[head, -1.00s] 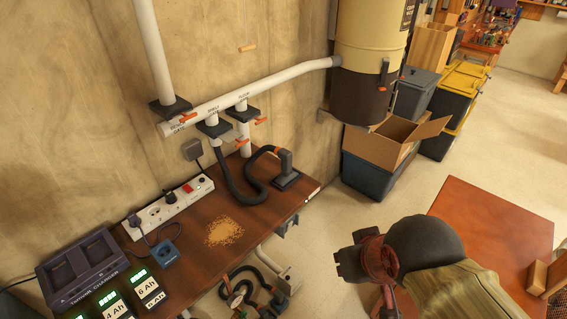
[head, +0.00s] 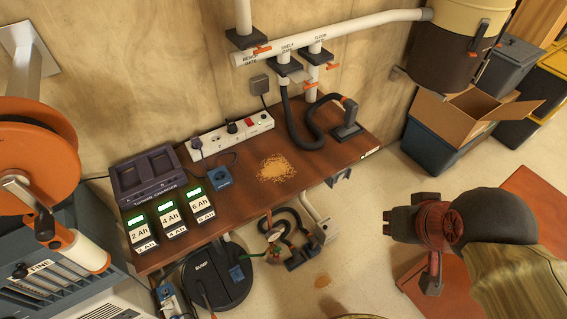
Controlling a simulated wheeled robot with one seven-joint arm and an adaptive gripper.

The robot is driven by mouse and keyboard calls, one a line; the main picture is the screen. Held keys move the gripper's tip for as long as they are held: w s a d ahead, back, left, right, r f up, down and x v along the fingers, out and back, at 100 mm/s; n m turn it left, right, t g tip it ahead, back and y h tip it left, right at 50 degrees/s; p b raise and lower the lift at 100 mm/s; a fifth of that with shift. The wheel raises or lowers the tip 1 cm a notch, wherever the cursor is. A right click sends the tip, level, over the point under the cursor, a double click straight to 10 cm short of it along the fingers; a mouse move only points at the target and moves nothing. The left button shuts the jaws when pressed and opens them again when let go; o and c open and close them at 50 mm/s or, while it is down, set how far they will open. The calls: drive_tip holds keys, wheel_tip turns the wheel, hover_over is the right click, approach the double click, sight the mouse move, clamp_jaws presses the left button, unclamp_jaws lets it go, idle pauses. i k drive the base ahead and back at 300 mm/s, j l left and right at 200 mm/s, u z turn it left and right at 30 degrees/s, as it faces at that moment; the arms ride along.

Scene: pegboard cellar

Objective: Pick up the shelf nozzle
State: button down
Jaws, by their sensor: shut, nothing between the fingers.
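The shelf nozzle (head: 347,120) is a dark nozzle with a flat foot and an orange mark near its top. It stands at the right end of the brown wooden shelf (head: 240,205). A ribbed black hose (head: 292,128) curves from it up to the pipe branch labelled shelf gate (head: 287,58). My gripper (head: 432,285) is at the lower right, reddish with a dark tip. It is shut and empty, over the floor side, well apart from the nozzle. My dark arm hides part of it.
A sawdust pile (head: 277,167), power strip (head: 232,135), charger (head: 155,175) and several batteries (head: 170,218) occupy the shelf. Another hose (head: 290,225) lies below. An open cardboard box (head: 475,112) stands at right; a reddish surface (head: 525,190) lies beneath my arm. An orange reel (head: 35,150) is left.

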sight(351, 107)
drive_tip(key=i+l+u, duration=0.3)
drive_tip(key=i+l, duration=0.15)
drive_tip(key=i, duration=0.2)
drive_tip(key=i+l+u, duration=0.3)
drive_tip(key=i+l, duration=0.3)
